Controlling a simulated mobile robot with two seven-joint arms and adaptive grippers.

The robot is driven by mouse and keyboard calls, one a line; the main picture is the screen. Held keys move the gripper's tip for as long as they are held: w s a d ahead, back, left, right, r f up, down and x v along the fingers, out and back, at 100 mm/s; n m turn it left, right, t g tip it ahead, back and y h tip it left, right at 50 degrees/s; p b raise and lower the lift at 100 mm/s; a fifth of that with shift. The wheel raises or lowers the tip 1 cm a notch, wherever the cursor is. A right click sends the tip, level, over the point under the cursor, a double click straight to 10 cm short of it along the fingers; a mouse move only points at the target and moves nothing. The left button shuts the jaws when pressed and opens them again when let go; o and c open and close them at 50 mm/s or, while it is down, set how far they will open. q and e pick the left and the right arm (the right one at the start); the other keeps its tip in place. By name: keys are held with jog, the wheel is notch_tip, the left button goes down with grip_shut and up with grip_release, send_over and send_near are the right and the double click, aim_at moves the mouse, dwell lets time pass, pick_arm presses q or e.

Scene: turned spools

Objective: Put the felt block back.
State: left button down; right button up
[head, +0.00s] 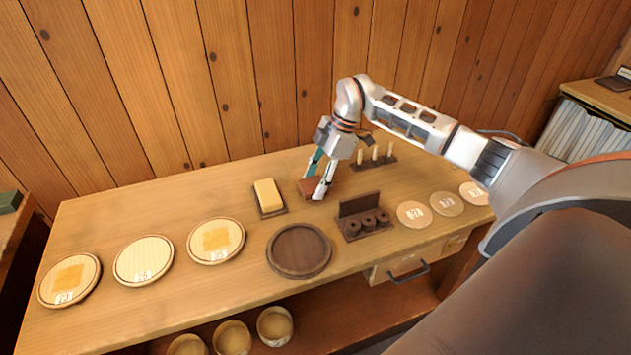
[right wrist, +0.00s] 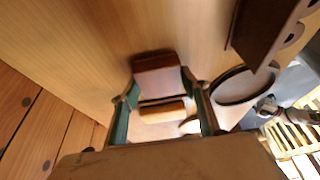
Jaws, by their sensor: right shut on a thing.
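A reddish-brown block, which I take to be the felt block (head: 306,187), is between the fingertips of my right gripper (head: 322,185) at the back middle of the bench. In the right wrist view the block (right wrist: 157,76) shows at the tips of the shut gripper (right wrist: 162,92). I cannot tell whether it touches the bench top. A yellow block (head: 268,193) sits on a small dark tray (head: 273,213) just left of the gripper; it also shows between the fingers in the right wrist view (right wrist: 162,111). My left gripper is not in view.
A round dark tray (head: 299,271) lies in front. A dark holder with several spools (head: 346,207) and a peg stand (head: 391,163) stand to the right. Several round boards lie left, such as this one (head: 143,241); several discs (head: 414,226) lie right. Bench around the yellow block is clear.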

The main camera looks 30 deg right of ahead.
jog(key=shift+f, duration=0.1)
jog(key=o, duration=1)
jog(key=v, duration=1.2)
